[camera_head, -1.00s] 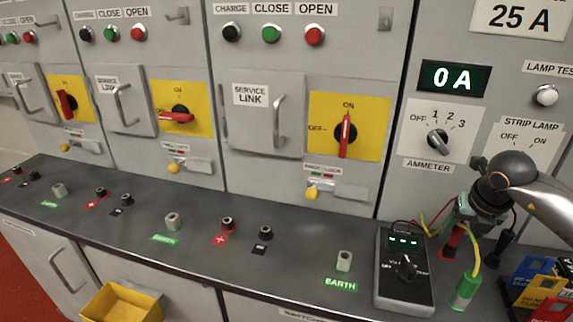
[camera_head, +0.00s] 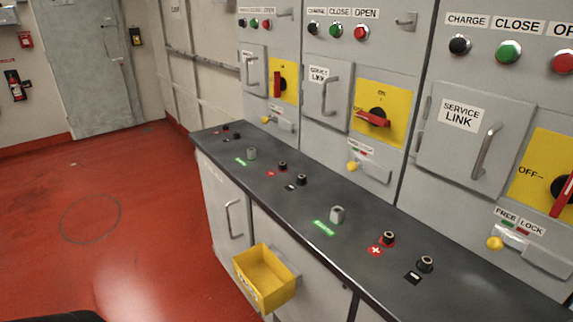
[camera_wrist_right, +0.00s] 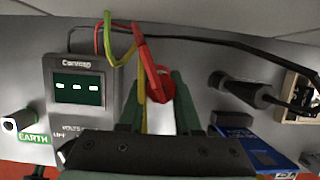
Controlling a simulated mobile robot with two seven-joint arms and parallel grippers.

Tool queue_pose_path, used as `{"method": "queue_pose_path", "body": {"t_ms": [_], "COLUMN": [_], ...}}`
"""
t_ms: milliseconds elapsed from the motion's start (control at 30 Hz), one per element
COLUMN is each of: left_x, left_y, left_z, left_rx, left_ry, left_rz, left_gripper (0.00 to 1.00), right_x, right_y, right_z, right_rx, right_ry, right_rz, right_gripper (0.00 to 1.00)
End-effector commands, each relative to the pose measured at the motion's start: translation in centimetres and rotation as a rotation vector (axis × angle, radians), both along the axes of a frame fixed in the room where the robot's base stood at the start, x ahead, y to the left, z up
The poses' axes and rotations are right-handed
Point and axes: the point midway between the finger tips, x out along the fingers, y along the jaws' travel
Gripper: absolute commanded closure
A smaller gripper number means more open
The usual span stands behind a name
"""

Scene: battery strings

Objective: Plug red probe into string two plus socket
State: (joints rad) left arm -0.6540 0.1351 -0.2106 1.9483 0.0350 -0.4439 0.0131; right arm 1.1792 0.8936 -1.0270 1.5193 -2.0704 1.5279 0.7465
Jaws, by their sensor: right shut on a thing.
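In the right wrist view, my right gripper (camera_wrist_right: 158,100) is shut on the red probe (camera_wrist_right: 160,86), which shows between its green fingers. A red lead rises from beside the probe; its tip is hidden. In the head view, the middle string's plus socket (camera_head: 283,166) is a dark post with a red plus label on the grey bench top (camera_head: 345,247). It is empty, with a black minus socket (camera_head: 301,180) beside it. Neither gripper shows in the head view.
A nearer plus socket (camera_head: 388,238), minus socket (camera_head: 426,264) and earth post (camera_head: 336,214) stand on the bench. The wrist view shows a meter (camera_wrist_right: 78,88) and a black probe (camera_wrist_right: 240,87). Red floor is clear at left.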

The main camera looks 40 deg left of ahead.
Motion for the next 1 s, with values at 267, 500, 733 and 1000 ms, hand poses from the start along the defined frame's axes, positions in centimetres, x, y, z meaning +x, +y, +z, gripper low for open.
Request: {"method": "queue_pose_path", "body": {"t_ms": [267,500,733,1000], "left_x": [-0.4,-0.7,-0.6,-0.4], "left_y": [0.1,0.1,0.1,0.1], "left_z": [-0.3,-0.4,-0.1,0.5], "left_rx": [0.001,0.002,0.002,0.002], "left_ry": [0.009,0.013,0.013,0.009], "left_rz": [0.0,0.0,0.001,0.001], "left_gripper": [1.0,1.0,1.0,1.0], "right_x": [0.0,0.0,0.0,0.0], "right_y": [0.0,0.0,0.0,0.0], "right_z": [0.0,0.0,0.4,1.1], "right_rx": [0.0,0.0,0.0,0.001], "right_ry": [0.0,0.0,-0.001,-0.001], "right_rz": [0.0,0.0,0.0,0.0], "right_gripper": [1.0,1.0,1.0,1.0]}}
